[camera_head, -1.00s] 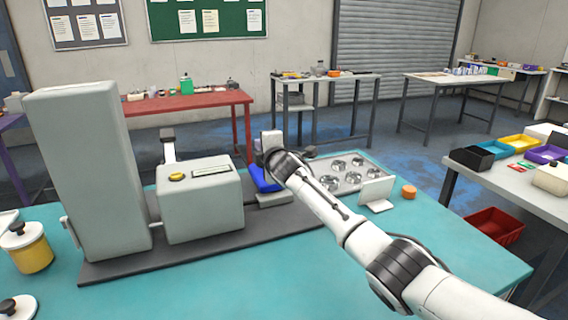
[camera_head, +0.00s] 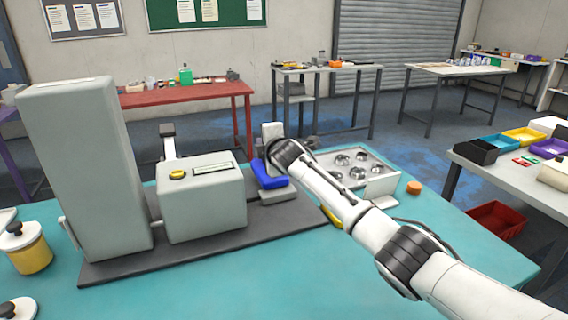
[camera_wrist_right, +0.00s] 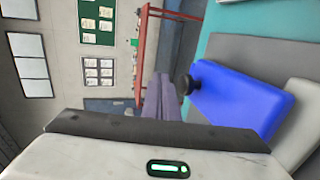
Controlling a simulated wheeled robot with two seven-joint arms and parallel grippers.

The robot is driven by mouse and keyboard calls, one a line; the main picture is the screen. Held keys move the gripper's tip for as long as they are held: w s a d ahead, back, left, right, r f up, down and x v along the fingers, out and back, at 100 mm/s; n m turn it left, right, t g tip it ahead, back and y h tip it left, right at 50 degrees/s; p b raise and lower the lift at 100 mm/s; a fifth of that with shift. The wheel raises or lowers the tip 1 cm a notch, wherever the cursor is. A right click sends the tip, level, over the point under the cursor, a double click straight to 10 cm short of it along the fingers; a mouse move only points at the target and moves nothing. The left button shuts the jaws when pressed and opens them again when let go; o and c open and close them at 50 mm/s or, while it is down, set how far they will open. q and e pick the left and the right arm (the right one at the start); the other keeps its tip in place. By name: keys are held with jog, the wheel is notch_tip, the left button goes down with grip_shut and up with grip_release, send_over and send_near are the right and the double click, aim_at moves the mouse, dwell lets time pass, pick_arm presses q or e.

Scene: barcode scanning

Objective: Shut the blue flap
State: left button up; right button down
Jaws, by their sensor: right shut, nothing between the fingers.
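The blue flap (camera_head: 270,181) is at the right end of the grey machine (camera_head: 203,205), above a small grey block (camera_head: 279,195). It looks tilted, and the arm partly covers it. In the right wrist view the flap (camera_wrist_right: 240,100) fills the right middle, with a black knob (camera_wrist_right: 186,84) at its near edge. My right gripper (camera_wrist_right: 160,98) is shut and empty, its fingers beside the knob and flap edge. I cannot tell whether they touch. In the head view my right wrist hides the fingertips. My left gripper is not in view.
A tall grey housing (camera_head: 75,165) stands left of the machine. A tray of round metal parts (camera_head: 350,168), a white plate (camera_head: 381,189) and an orange disc (camera_head: 414,187) lie to the right. The teal tabletop (camera_head: 300,275) is clear in front.

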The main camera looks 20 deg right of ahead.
notch_tip(320, 180, up, 5)
jog(key=p, duration=0.4)
jog(key=shift+a+f, duration=0.1)
notch_tip(320, 180, up, 9)
jog(key=b, duration=0.1)
jog(key=shift+s+a, duration=0.15)
jog(key=shift+a, duration=0.1)
